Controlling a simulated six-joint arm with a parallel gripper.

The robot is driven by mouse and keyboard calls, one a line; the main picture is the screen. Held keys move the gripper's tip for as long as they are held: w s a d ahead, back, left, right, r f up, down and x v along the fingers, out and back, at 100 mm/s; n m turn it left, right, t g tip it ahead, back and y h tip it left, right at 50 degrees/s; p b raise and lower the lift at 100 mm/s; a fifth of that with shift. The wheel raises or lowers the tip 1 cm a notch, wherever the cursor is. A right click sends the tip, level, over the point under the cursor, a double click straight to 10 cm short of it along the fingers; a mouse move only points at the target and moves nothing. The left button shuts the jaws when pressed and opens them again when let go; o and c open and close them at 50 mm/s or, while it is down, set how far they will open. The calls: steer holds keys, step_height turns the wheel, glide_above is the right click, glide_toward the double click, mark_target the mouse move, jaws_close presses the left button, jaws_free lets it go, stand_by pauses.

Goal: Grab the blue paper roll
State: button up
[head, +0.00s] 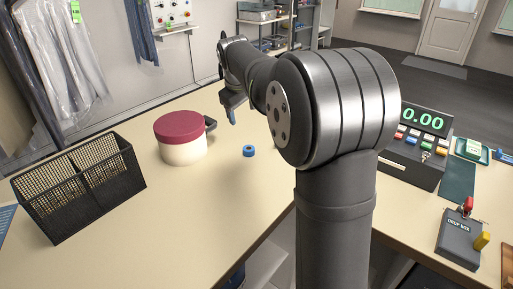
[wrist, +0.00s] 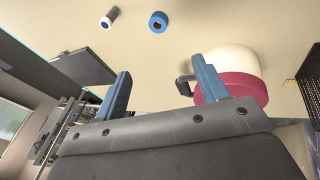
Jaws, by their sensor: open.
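A short blue roll (head: 249,151) with a dark hole in its middle rests on the tan counter, right of the cream pot in the head view. It also shows at the top of the wrist view (wrist: 157,22). My gripper (head: 233,116) is above the counter, behind the roll in the head view. In the wrist view its two blue fingers (wrist: 160,67) are wide apart with nothing between them, and the roll lies beyond their tips. The contact area is clear of the roll.
A cream pot with a dark red lid (head: 182,139) and dark handle stands left of the roll. A small dark cylinder with a blue-rimmed white end (wrist: 109,18) lies near the roll. A black mesh basket (head: 80,190) is left; a register (head: 414,148) and drop box (head: 460,238) are right.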

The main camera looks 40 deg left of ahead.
step_height(320, 180, down, 5)
steer(key=w+m, duration=0.3)
steer(key=m, duration=0.4)
glide_above(249, 148)
steer(key=s+d, duration=0.2)
steer(key=shift+m+g+y, duration=0.3)
step_height(249, 148, down, 10)
steer(key=shift+s+d+f, duration=0.1)
steer(key=shift+d+f, duration=0.05)
steer(key=shift+x, duration=2.95)
steer(key=c, duration=1.1)
